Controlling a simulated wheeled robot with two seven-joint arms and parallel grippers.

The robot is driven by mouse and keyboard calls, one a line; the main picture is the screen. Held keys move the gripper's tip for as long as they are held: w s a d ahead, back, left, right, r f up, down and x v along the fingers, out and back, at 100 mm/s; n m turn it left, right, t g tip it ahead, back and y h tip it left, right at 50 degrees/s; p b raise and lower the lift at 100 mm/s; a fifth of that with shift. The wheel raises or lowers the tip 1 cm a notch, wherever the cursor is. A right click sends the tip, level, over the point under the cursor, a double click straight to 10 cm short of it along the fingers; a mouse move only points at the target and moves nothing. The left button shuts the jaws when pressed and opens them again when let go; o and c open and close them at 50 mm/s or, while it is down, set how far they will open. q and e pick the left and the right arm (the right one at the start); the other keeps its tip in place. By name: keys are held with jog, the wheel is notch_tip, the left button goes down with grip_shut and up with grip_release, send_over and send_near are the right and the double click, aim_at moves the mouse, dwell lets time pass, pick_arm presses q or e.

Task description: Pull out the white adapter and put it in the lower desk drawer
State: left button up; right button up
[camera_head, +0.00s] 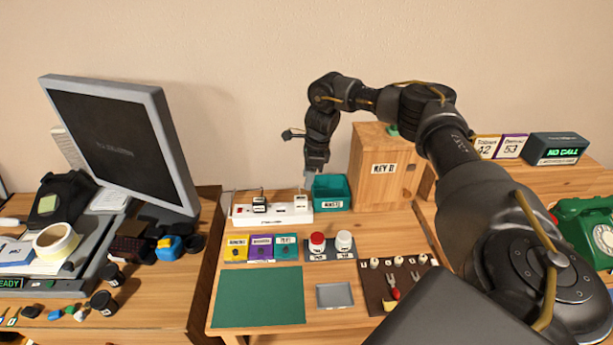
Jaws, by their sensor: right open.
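A white power strip (272,216) lies near the back of the middle desk. A white adapter (300,201) appears to sit at its right end, small and partly hidden by my gripper. A dark-and-white plug (259,203) stands further left on the strip. My right gripper (308,182) points down just above the strip's right end, with open jaws; I cannot tell if it touches the adapter. My left gripper is out of view. The lower desk drawer is not visible.
A teal bin (331,192) stands close right of the gripper, with a wooden key box (380,170) beyond. Colored boxes (261,248), red and white knobs (330,243) and a tool board (386,285) lie in front. The green mat (258,297) is clear.

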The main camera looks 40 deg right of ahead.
aim_at(301, 198)
jog(key=b+x, duration=0.5)
jog(key=x, duration=0.1)
jog(key=shift+d, duration=0.1)
jog(key=shift+f, duration=0.35)
jog(key=shift+b+x, duration=0.45)
jog(key=shift+x, duration=0.5)
jog(key=shift+w+f, duration=0.1)
jog(key=shift+f, duration=0.15)
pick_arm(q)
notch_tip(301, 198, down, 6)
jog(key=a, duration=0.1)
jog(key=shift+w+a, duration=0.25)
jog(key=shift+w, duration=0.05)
pick_arm(e)
jog(key=c, duration=0.6)
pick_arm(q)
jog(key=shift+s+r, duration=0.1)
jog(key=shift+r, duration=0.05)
pick_arm(e)
jog(key=shift+r, duration=0.15)
jog(key=shift+r+p, duration=0.3)
jog(key=shift+p, duration=0.05)
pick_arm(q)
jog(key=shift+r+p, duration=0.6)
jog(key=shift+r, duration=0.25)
pick_arm(e)
jog(key=shift+r, duration=0.65)
